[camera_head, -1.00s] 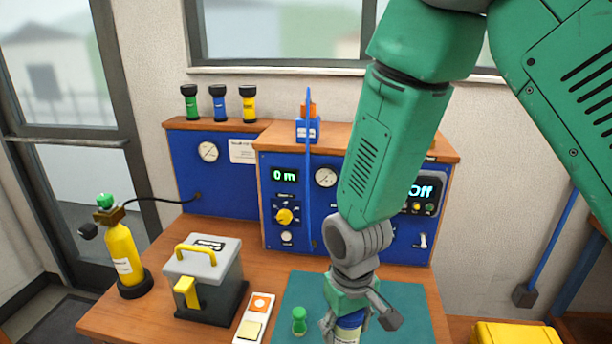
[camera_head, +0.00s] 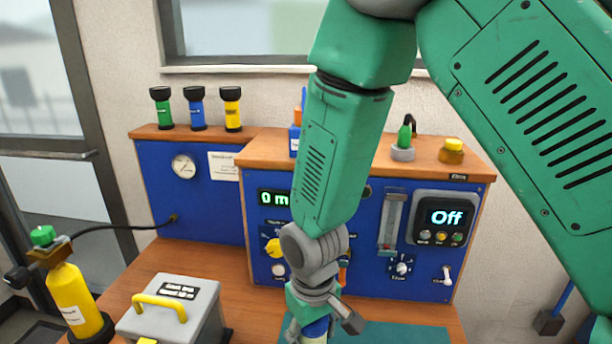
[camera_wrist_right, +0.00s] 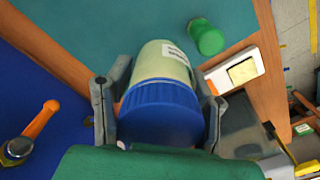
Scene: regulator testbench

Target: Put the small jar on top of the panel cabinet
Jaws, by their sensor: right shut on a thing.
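The small jar (camera_wrist_right: 163,105) has a ribbed blue lid and a pale body with a white label. My right gripper (camera_wrist_right: 157,118) is shut on it, one finger on each side of the lid. In the head view the jar (camera_head: 316,328) shows only partly, at the bottom edge under my right gripper (camera_head: 316,318). It is held in front of the blue panel cabinet (camera_head: 375,285), below the level of its wooden top (camera_head: 345,160). My forearm hides part of the cabinet front and top. My left gripper is out of view.
On the cabinet top stand a green-topped item (camera_head: 403,145) and an amber jar with a yellow lid (camera_head: 452,151), with a small gap between. A grey box (camera_head: 180,305) and a yellow cylinder (camera_head: 75,300) stand left. A green bottle (camera_wrist_right: 207,37) lies beyond the held jar.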

